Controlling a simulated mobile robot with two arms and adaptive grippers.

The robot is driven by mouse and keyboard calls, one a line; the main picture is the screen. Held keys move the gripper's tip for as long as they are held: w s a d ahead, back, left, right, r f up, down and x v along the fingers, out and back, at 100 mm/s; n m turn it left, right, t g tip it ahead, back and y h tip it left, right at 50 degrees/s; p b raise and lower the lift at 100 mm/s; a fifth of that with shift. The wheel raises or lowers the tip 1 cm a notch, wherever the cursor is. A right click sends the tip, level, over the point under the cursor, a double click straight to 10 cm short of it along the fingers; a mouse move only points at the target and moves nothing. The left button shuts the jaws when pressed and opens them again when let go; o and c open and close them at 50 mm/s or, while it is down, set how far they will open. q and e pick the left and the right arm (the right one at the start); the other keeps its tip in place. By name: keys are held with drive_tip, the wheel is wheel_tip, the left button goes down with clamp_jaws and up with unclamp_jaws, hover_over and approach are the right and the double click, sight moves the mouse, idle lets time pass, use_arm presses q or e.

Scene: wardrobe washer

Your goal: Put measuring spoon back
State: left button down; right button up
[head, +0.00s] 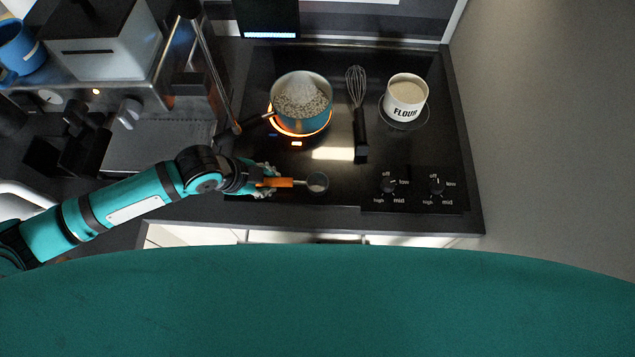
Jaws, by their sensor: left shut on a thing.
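The measuring spoon has an orange handle (279,182) and a small round grey bowl (318,182). My left gripper (264,180) is shut on the orange handle, with the bowl pointing right over the front of the black cooktop. The spoon's height above the cooktop is hard to tell. A white canister marked FLOUR (406,96) stands at the back right of the cooktop, apart from the spoon. It looks open at the top, with pale content. My right gripper is not in view.
A blue pot (302,118) with pale grainy content sits on a glowing burner. A whisk (359,120) lies beside it. Cooktop knobs (388,185) are at the front right. A coffee machine (110,50) is on the left. The area between whisk and knobs is clear.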

use_arm(q)
drive_tip(key=shift+s+f, duration=0.2)
drive_tip(key=shift+f, duration=0.1)
drive_tip(key=c, duration=1.2)
unclamp_jaws()
drive_tip(key=shift+w, duration=0.15)
drive_tip(key=shift+o, duration=0.2)
wheel_tip(320, 180, up, 5)
drive_tip(key=p, duration=0.6)
drive_tip(key=shift+r, duration=2.5)
